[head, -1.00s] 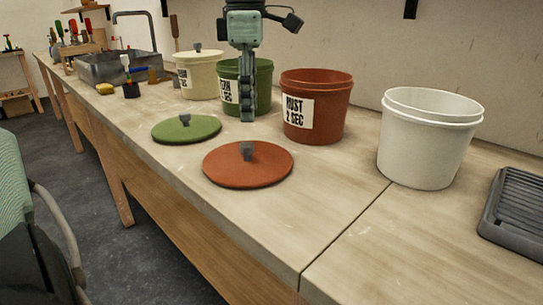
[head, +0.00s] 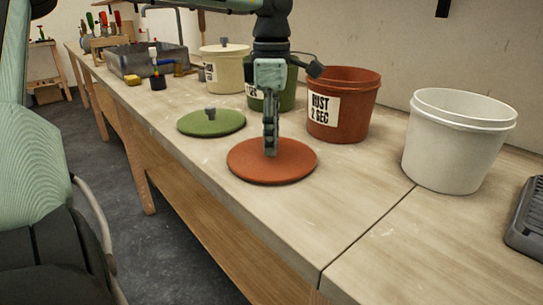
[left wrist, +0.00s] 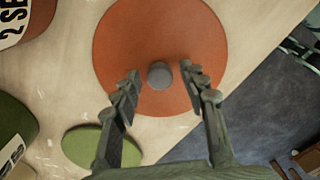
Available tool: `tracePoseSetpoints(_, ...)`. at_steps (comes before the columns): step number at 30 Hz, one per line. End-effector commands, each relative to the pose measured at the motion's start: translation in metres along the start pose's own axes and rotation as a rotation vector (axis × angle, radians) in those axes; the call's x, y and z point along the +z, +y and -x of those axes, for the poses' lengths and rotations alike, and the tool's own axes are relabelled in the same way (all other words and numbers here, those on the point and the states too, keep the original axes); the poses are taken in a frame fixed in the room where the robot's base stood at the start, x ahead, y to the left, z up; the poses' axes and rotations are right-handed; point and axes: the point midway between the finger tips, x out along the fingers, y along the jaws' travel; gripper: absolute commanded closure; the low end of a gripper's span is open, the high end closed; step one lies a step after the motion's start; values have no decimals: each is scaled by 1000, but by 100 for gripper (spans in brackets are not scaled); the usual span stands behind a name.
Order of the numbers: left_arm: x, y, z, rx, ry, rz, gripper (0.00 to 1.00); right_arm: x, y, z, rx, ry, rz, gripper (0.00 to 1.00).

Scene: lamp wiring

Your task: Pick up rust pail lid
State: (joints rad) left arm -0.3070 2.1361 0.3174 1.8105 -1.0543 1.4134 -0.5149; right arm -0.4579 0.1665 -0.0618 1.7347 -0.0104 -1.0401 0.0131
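The rust pail lid (head: 272,171) lies flat on the bench in front of the rust pail (head: 342,106), which is labelled "RUST 2 SEC" and stands without a lid. In the left wrist view the lid (left wrist: 160,40) has a grey round knob (left wrist: 159,75) at its middle. My left gripper (head: 271,150) points down over the lid, and its fingers hide the knob in the head view. In the left wrist view the left gripper (left wrist: 165,82) is open, with a finger on each side of the knob and gaps to it. My right gripper is not in view.
A green lid (head: 211,122) lies beside the rust lid, and a green pail (head: 272,96) stands behind. A cream lidded pail (head: 222,72), a white bucket (head: 455,145) and a dark ridged tray (head: 530,225) are on the bench. The front bench area is clear.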

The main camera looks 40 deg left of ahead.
Motion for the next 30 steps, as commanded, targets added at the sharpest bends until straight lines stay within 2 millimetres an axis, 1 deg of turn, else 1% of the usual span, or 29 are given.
tracePoseSetpoints(1,0,0,0,0,0,0,67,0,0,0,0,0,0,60)
tracePoseSetpoints(9,0,0,0,0,0,0,100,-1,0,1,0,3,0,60)
tracePoseSetpoints(23,0,0,3,1,0,0,100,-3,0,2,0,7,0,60)
tracePoseSetpoints(26,0,1,8,2,1,1,100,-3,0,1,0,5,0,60)
tracePoseSetpoints(29,0,1,19,3,-1,1,100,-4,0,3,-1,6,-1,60)
tracePoseSetpoints(30,0,1,25,4,-1,1,100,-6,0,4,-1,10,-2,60)
